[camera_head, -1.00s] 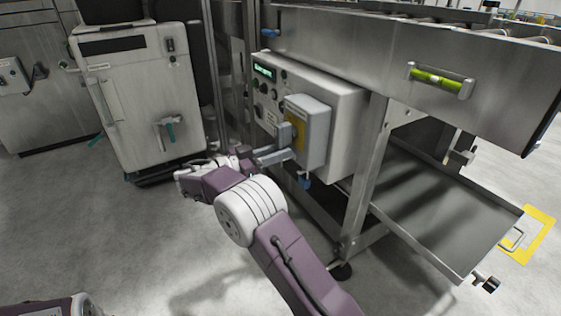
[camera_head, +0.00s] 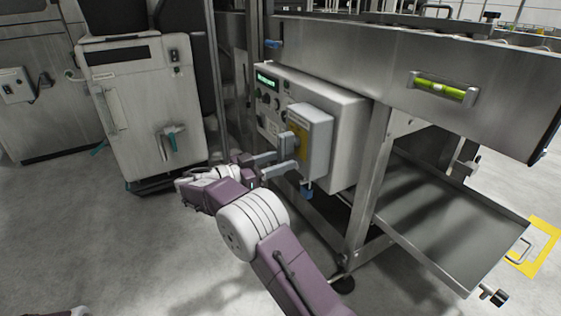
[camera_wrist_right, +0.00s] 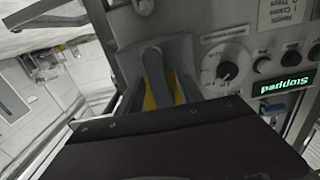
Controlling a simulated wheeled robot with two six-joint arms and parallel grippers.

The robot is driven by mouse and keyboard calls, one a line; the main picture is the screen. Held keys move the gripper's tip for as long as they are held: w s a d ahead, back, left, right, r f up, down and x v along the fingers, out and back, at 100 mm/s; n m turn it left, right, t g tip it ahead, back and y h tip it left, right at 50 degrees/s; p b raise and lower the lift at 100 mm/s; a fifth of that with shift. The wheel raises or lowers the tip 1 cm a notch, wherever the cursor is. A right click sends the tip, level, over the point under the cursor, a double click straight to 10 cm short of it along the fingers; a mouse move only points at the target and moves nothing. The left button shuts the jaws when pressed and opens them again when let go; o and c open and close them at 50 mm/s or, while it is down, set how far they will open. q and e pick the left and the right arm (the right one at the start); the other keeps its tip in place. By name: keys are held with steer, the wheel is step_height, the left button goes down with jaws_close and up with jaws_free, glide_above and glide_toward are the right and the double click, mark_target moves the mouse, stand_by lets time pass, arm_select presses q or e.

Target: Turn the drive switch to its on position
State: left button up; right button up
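The drive switch appears to be the grey box with a yellow plate (camera_head: 318,140) on the front of the control cabinet. A grey-blue handle (camera_head: 287,141) stands out from its plate. In the right wrist view the grey handle (camera_wrist_right: 155,75) shows against the yellow; its switch position cannot be read. My right gripper (camera_head: 288,160) is at the box, with two fingers visibly apart near the handle; I cannot tell whether they touch it. In the wrist view the dark gripper body covers the lower part.
A blue knob (camera_head: 307,188) hangs under the box. A steel frame leg (camera_head: 368,190) and a low tray (camera_head: 440,215) stand to the right.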

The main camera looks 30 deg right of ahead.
steer(key=shift+a+r+p, duration=0.15)
steer(key=shift+a+p, duration=0.2)
steer(key=a+p, duration=0.4)
steer(key=a, duration=0.4)
steer(key=shift+s+a+p, duration=0.2)
steer(key=shift+s+p, duration=0.15)
steer(key=shift+d, duration=0.1)
